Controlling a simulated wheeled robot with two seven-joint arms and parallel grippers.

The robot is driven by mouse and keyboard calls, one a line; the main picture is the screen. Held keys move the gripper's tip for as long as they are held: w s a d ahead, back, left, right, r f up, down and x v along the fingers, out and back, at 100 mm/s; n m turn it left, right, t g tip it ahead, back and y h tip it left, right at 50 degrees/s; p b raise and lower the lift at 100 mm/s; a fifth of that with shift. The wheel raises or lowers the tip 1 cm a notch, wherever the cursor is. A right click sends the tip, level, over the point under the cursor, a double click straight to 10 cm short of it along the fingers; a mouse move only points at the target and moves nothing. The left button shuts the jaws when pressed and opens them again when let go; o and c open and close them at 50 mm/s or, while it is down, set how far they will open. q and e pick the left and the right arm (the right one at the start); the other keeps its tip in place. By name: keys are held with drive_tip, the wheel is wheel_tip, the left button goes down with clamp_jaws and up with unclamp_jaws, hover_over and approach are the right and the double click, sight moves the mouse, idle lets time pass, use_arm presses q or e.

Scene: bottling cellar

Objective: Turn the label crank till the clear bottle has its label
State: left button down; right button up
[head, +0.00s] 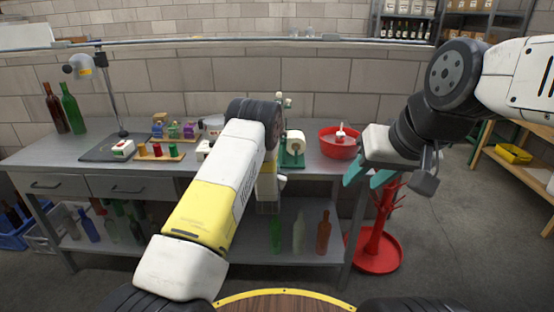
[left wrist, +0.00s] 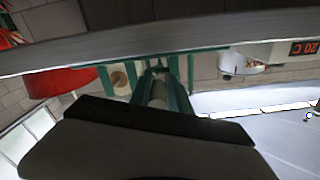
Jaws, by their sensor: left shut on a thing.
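The label machine (head: 292,150) is a green frame with a white roll on the grey workbench, partly hidden behind my left arm; its green frame also shows in the left wrist view (left wrist: 108,78). My left gripper's teal fingers (left wrist: 160,92) are shut on a small greyish piece in front of the machine, apparently the crank handle; my own wrist hides much of it. In the head view my left arm covers this grip. I cannot pick out a bottle in the machine. My right gripper (head: 368,177) is open and empty, in the air right of the bench.
A red basin (head: 338,149) stands at the bench's right end. A red stand (head: 378,250) is on the floor beside the bench. Racks of coloured pots (head: 158,153) and two bottles (head: 70,108) stand on the left. Bottles line the lower shelf (head: 255,250).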

use_arm(q)
drive_tip(key=shift+a+f+m, duration=0.1)
drive_tip(key=shift+a+m, duration=0.5)
drive_tip(key=shift+m, duration=0.4)
drive_tip(key=shift+a+m, duration=0.6)
drive_tip(key=shift+m, duration=0.4)
drive_tip(key=shift+a+r+m, duration=0.25)
drive_tip(key=shift+a+m, duration=0.95)
drive_tip(key=shift+m, duration=0.5)
drive_tip(key=shift+a+r+m, duration=0.35)
drive_tip(key=shift+a+m, duration=0.15)
drive_tip(key=shift+m, duration=0.35)
drive_tip(key=shift+a+r+m, duration=0.3)
drive_tip(key=shift+a+m, duration=0.25)
drive_tip(key=shift+m, duration=0.35)
drive_tip(key=shift+a+r+m, duration=0.35)
drive_tip(key=shift+a+m, duration=0.15)
drive_tip(key=shift+m, duration=0.35)
drive_tip(key=shift+a+r, duration=0.3)
drive_tip(key=shift+r, duration=0.1)
drive_tip(key=shift+a+r, duration=0.1)
drive_tip(key=shift+r, duration=0.15)
drive_tip(key=c, duration=1.3)
unclamp_jaws()
drive_tip(key=shift+c, duration=0.2)
drive_tip(key=shift+a, duration=0.1)
drive_tip(key=s, duration=0.7)
drive_tip(key=shift+s, duration=0.4)
